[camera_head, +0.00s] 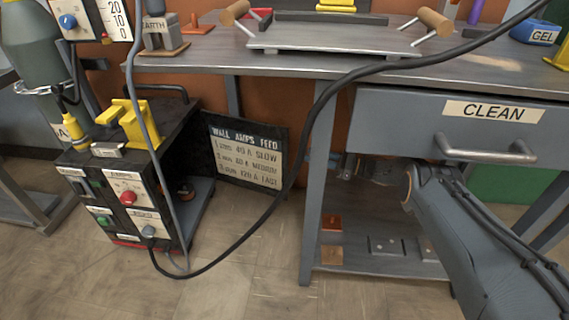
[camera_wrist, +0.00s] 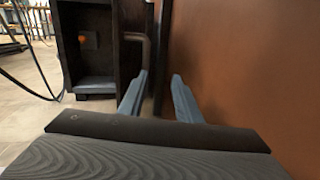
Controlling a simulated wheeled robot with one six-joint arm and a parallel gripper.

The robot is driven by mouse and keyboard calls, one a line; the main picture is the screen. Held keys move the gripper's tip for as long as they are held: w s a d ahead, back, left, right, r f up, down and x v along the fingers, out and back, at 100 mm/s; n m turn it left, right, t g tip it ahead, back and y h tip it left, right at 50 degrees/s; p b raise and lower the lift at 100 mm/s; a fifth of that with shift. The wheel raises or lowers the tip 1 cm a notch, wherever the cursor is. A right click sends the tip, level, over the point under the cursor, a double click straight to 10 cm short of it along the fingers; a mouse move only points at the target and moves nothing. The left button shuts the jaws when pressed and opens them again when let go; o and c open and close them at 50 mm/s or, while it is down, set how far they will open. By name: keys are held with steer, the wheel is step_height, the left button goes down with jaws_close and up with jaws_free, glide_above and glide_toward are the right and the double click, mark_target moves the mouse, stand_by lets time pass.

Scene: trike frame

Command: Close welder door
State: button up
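The welder (camera_head: 125,190) is a black box on the floor at left in the head view, with knobs on its front. Its dark door (camera_head: 245,152) stands open to the right, a feed chart on its visible face. In the wrist view the welder's open compartment (camera_wrist: 92,75) is at left. Contact is not visible. In the head view the fingers are hidden under the table.
A steel workbench (camera_head: 230,52) with a drawer marked CLEAN (camera_head: 400,122) stands above my arm. A bench leg (camera_head: 316,190) is between my arm and the door. A black cable (camera_head: 300,165) hangs across. An orange wall (camera_wrist: 240,70) is close at right in the wrist view.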

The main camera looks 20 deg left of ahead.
mark_target(283, 154)
steer(key=s+a+g, duration=0.1)
steer(key=a, duration=0.2)
steer(key=s+a+n+g+b, duration=0.1)
steer(key=a, duration=0.3)
steer(key=s+a+n+h+b, duration=0.1)
steer(key=a, duration=0.3)
steer(key=shift+s+a+r+g, duration=0.2)
steer(key=shift+s+g, duration=0.2)
steer(key=shift+c, duration=0.3)
jaws_close()
